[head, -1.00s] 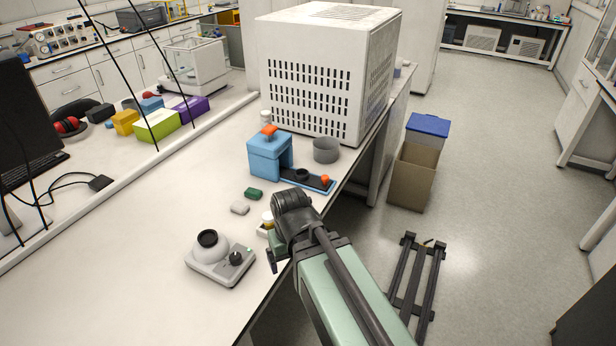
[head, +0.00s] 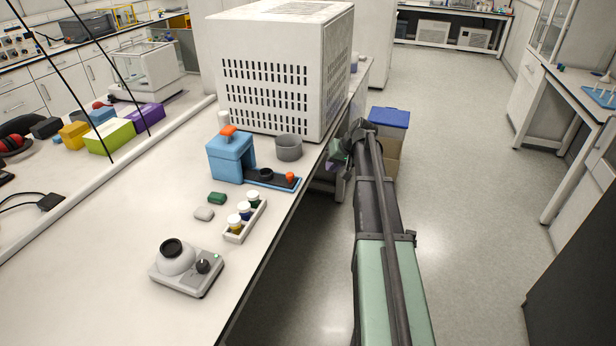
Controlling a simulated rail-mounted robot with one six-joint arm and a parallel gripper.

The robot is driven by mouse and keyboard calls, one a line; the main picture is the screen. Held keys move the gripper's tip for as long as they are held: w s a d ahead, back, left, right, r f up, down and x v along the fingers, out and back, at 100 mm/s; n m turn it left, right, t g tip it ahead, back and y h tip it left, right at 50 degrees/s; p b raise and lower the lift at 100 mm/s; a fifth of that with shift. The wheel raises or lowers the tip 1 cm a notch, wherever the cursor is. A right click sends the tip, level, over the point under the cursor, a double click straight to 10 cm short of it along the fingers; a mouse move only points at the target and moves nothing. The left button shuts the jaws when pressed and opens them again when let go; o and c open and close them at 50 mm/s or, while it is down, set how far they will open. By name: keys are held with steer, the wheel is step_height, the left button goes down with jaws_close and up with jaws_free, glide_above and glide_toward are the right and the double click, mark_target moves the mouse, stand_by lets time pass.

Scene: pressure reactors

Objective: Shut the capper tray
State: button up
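The capper (head: 231,158) is a blue box with an orange button on top, standing on the bench near its right edge. Its dark tray (head: 272,181) sticks out to the right of the box, so it is open. The tray carries a black round holder (head: 266,174) and an orange knob (head: 290,177) at its outer end. My gripper (head: 338,158) is right of the tray's outer end, past the bench edge and apart from the tray. Its fingers are small and partly hidden, so I cannot tell whether it is open.
A grey cup (head: 288,148) stands just behind the tray. A rack of vials (head: 245,220) and a small stirrer-like device (head: 187,268) stand nearer on the bench. A large white vented cabinet (head: 275,75) rises behind. The floor (head: 470,180) to the right is clear.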

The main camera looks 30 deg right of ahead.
steer(key=w, duration=0.1)
steer(key=w+r+t, duration=0.1)
steer(key=w, duration=0.1)
steer(key=shift+d+n, duration=0.15)
steer(key=shift+n, duration=0.25)
jaws_close()
steer(key=b, duration=0.8)
glide_toward(295, 179)
steer(key=x, duration=0.4)
steer(key=shift+w+f, duration=0.1)
steer(key=shift+f, duration=0.2)
steer(key=shift+w+a, duration=0.15)
steer(key=shift+a, duration=0.2)
